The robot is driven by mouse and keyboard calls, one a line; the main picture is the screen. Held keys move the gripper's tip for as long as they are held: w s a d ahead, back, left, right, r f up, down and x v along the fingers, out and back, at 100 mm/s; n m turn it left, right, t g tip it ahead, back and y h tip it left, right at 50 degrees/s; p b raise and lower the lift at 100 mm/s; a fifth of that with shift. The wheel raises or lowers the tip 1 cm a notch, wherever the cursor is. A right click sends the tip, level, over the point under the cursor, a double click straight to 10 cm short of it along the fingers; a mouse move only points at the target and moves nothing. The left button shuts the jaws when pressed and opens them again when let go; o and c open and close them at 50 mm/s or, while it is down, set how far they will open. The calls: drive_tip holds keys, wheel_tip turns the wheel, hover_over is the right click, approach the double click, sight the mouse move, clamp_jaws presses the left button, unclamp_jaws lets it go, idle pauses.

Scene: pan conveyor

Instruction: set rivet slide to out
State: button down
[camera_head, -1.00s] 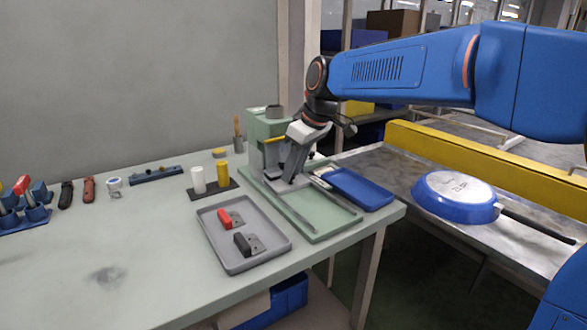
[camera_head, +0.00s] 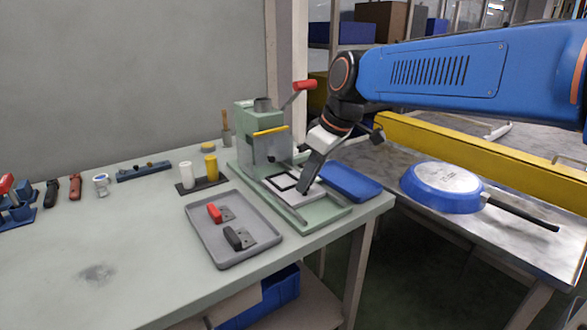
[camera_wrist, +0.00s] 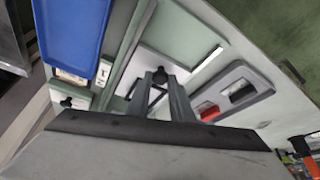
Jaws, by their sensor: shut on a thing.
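The rivet slide (camera_head: 312,196) is a pale plate with a dark square outline, lying on the green base of the rivet press (camera_head: 246,128). It sits forward of the press housing, along the base's rails. My gripper (camera_head: 303,190) reaches down onto the slide from the right. In the wrist view my gripper (camera_wrist: 160,80) is shut on the slide's small black knob (camera_wrist: 160,73), with the pale slide plate (camera_wrist: 150,62) behind it. The fingers hide part of the plate in the head view.
A blue tray (camera_head: 350,183) lies right of the press base. A grey tray (camera_head: 268,252) with red-handled and black-handled parts stands in front. The press lever has a red grip (camera_head: 305,85). A blue pan (camera_head: 440,187) rests on the conveyor at right.

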drive_tip(key=s+d, duration=0.1)
drive_tip(key=s, duration=0.1)
drive_tip(key=s+d, duration=0.2)
drive_tip(key=s, duration=0.1)
drive_tip(key=shift+d, duration=0.2)
drive_tip(key=c, duration=1.9)
unclamp_jaws()
drive_tip(key=shift+s+d, duration=0.1)
drive_tip(key=shift+o, duration=0.2)
drive_tip(key=shift+r, duration=0.1)
drive_tip(key=v, duration=1.7)
drive_tip(key=shift+r, duration=0.1)
